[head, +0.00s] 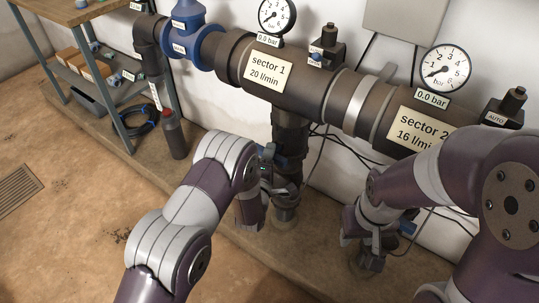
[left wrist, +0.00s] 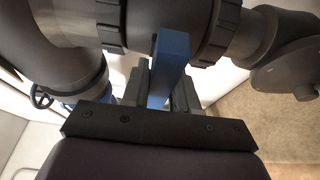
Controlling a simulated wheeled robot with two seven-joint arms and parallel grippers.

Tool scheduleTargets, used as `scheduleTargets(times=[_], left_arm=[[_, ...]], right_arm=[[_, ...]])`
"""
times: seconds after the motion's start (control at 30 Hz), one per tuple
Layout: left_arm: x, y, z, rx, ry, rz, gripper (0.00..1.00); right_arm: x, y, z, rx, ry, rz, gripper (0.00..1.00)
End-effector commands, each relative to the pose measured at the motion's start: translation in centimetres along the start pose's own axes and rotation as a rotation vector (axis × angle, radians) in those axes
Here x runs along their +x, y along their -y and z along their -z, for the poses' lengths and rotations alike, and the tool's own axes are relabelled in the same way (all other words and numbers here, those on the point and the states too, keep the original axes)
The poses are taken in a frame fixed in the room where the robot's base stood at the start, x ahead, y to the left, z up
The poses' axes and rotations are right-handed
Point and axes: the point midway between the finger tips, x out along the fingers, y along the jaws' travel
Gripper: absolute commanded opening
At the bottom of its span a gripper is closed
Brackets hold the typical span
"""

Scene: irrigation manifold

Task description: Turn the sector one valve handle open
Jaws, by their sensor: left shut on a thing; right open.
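The sector 1 pipe branch (head: 290,130) drops from the dark manifold pipe below the "sector 1, 20 l/min" label (head: 266,70). My left gripper (head: 270,165) is at this branch, mostly hidden behind my own wrist in the head view. In the left wrist view, the blue valve handle (left wrist: 170,62) stands between my left fingers (left wrist: 168,92), which are shut on it. The handle's exact angle to the pipe is hard to tell. My right gripper (head: 372,245) is open, low in front of the sector 2 branch, and holds nothing that I can see.
The sector 1 gauge (head: 276,14) shows 0.0 bar, as does the sector 2 gauge (head: 443,68). A blue valve body (head: 188,32) sits upstream at the left. A shelf bench (head: 112,112) and dark bottle (head: 174,135) stand left. Open floor (head: 70,230) lies front left.

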Motion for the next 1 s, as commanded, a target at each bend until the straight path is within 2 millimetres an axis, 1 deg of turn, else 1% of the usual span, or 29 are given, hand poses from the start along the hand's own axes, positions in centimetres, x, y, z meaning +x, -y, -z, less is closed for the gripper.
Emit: scheduleTargets(times=[0.17,0.37,1.0], left_arm=[[0.0,0.2,0.0,0.026,0.000,-0.010,0.00],[0.0,0.4,0.0,0.119,0.000,-0.048,0.00],[0.0,0.5,0.1,0.663,-0.001,-0.273,0.00]], right_arm=[[0.3,0.0,0.0,0.000,0.000,0.000,0.43],[1.3,0.0,-0.1,0.000,0.000,0.000,0.43],[5.3,0.0,-0.6,0.000,0.000,0.000,0.43]])
